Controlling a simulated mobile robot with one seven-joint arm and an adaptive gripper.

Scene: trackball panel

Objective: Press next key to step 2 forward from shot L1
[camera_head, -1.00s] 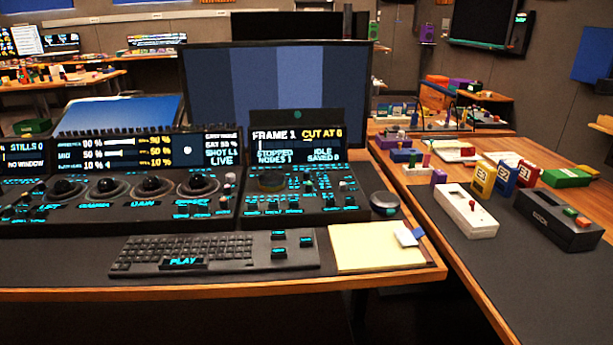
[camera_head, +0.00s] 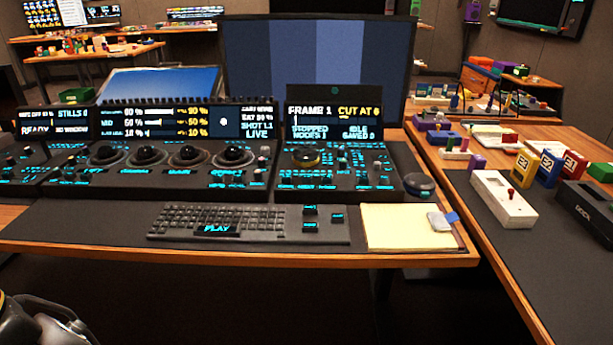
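The trackball panel (camera_head: 150,183) stands on the desk, with several black trackballs in a row. Its wide display (camera_head: 190,124) reads "SHOT L1" and "LIVE" at its right end. The right-hand panel's display (camera_head: 334,123) reads "FRAME 1", "STOPPED" and "IDLE". Below that display are a round dial (camera_head: 305,157) and several small cyan-lettered keys, too small to read, so I cannot tell which is the next key. A keyboard (camera_head: 250,222) in front has a "PLAY" key (camera_head: 216,229) and a few cyan-marked keys (camera_head: 310,226) at its right. My gripper is not in view; part of my arm shows at bottom left.
A large monitor (camera_head: 320,62) with blue bands stands behind the panel. A yellow pad (camera_head: 408,226) and a dark round puck (camera_head: 419,184) lie right of the keyboard. The right desk holds a white box (camera_head: 503,199) and coloured blocks. The front desk edge is clear.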

